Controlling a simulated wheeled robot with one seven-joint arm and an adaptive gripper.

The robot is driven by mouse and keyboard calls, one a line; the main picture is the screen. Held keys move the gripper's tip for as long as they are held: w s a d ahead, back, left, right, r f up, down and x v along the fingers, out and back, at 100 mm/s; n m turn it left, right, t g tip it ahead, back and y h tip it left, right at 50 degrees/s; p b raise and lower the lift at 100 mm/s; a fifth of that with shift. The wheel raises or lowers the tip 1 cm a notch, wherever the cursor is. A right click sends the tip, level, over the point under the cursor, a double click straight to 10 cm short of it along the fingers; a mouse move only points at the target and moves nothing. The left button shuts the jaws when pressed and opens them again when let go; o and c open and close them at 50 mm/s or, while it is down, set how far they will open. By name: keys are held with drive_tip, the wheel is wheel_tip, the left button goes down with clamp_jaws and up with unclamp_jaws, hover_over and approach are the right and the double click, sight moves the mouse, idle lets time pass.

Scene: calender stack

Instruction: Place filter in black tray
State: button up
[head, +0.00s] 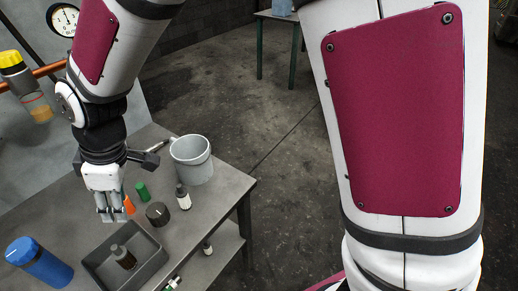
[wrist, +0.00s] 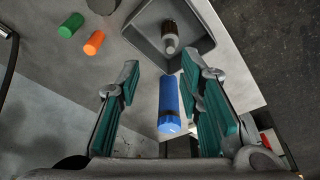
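A blue cylinder (head: 40,262), which looks like the filter, stands at the table's lower left in the head view. It also shows in the wrist view (wrist: 169,102), between my finger lines but farther off and untouched. The black tray (head: 160,258) is a dark grey, shallow, open box to the right of the cylinder, with a dark bottle (head: 123,257) inside. The tray also shows at the top of the wrist view (wrist: 203,48). My gripper (head: 109,218) is over the table behind the tray; its teal-padded fingers (wrist: 167,112) are wide apart and empty.
An orange piece (head: 128,204), a green piece (head: 142,191), a dark round knob-like object (head: 157,214) and a small bottle (head: 183,197) stand behind the tray. A grey mug (head: 192,159) is near the table's back edge. A gauge (head: 63,20) is on the left wall.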

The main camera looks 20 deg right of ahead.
drive_tip(key=s+d+r+m+t+h, duration=0.15)
drive_tip(key=d+r+m, duration=0.35)
drive_tip(key=d, duration=0.5)
drive_tip(key=s+d+r+m+t, duration=0.1)
drive_tip(key=s+d+r+m, duration=0.15)
drive_tip(key=d+r, duration=0.5)
drive_tip(key=s+d+r+m+t+h, duration=0.1)
drive_tip(key=s+d+r+m, duration=0.1)
drive_tip(key=s+d+m, duration=0.6)
drive_tip(key=s+d, duration=0.3)
drive_tip(key=d, duration=0.3)
drive_tip(key=shift+t, duration=0.25)
